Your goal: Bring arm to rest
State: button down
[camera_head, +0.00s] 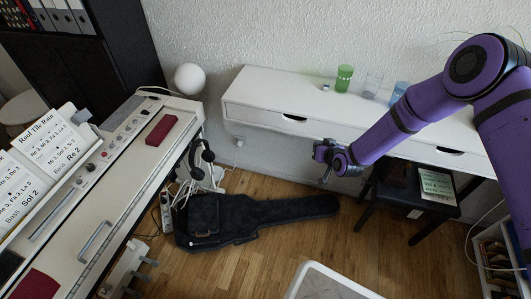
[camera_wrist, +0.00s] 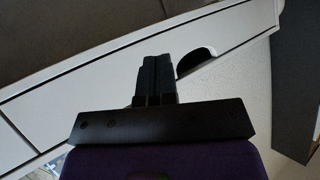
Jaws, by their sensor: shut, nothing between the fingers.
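My gripper (camera_head: 325,165) hangs at the end of my purple arm, which reaches in from the right in the head view. It is in front of the white wall desk (camera_head: 262,116), near the lower edge of its drawer front. In the wrist view the two dark fingers of my gripper (camera_wrist: 154,66) lie side by side, shut, with nothing seen between them. Behind them are the white desk front and the dark cut-out of a drawer handle (camera_wrist: 194,62).
A green glass (camera_head: 344,78) and blue glasses stand on the desk. A black stool (camera_head: 403,207) with a booklet is under it. A black guitar case (camera_head: 245,222) lies on the wooden floor. The digital piano (camera_head: 118,165) is at left. A white-rimmed object (camera_head: 318,274) is at bottom.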

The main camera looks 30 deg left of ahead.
jog(key=w+d+r+h, duration=0.1)
jog(key=w+d+r, duration=0.1)
jog(key=d+r, duration=0.35)
jog(key=w+d+r+h, duration=0.1)
jog(key=w+d+r, duration=0.1)
jog(key=r, duration=0.6)
jog(key=w+d+r+h, duration=0.1)
jog(key=w+d+r, duration=0.15)
jog(key=r, duration=0.45)
jog(key=s+d+r+m+h, duration=0.1)
jog(key=s+d+r+h, duration=0.15)
jog(key=d+r, duration=0.6)
jog(key=s+d+r+m+h, duration=0.1)
jog(key=s+d+r, duration=0.2)
jog(key=d+r, duration=0.6)
jog(key=s+d+r+m+h, duration=0.2)
jog(key=s+d+r+m, duration=0.1)
jog(key=s+d+r, duration=1.05)
jog(key=s+d+m+g, duration=0.1)
jog(key=s+d, duration=0.2)
jog(key=s, duration=0.8)
jog(key=s+d+m+g+h, duration=0.1)
jog(key=s+d, duration=0.3)
jog(key=s, duration=0.7)
jog(key=shift+r+m+g, duration=0.3)
